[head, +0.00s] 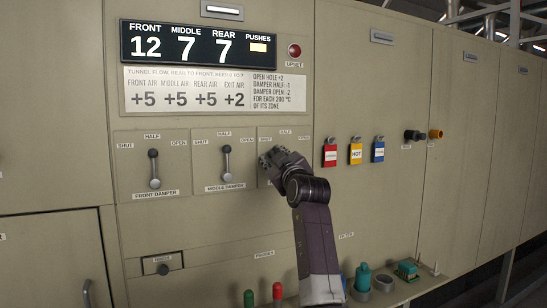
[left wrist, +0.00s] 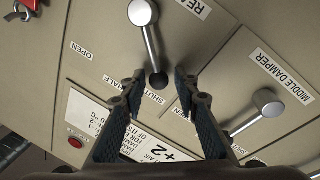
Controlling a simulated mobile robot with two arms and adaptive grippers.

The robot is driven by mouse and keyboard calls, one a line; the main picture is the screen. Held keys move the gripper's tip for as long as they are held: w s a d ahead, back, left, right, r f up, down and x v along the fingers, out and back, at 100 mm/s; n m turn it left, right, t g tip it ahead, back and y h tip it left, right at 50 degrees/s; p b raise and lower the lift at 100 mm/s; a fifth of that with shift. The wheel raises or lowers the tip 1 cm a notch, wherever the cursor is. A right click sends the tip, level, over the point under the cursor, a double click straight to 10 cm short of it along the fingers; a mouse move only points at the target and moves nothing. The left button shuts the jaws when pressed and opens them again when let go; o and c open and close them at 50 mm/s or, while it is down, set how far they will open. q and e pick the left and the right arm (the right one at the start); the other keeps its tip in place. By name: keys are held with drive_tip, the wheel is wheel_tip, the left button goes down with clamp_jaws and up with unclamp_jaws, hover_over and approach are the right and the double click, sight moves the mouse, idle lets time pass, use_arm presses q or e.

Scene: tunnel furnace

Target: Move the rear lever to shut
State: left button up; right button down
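My left gripper (head: 277,157) is at the rear damper panel in the head view and hides most of it, including the lever. Depth to the panel is hard to judge. My right gripper is not in view.
The middle damper lever (head: 227,165) and front damper lever (head: 154,170) hang left of my gripper. Red (head: 330,152), yellow (head: 355,151) and blue (head: 378,149) tags hang to the right. Coloured items stand along the low ledge below.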

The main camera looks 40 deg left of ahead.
use_arm(q)
drive_tip(key=shift+o, duration=0.2)
drive_tip(key=v, duration=1.2)
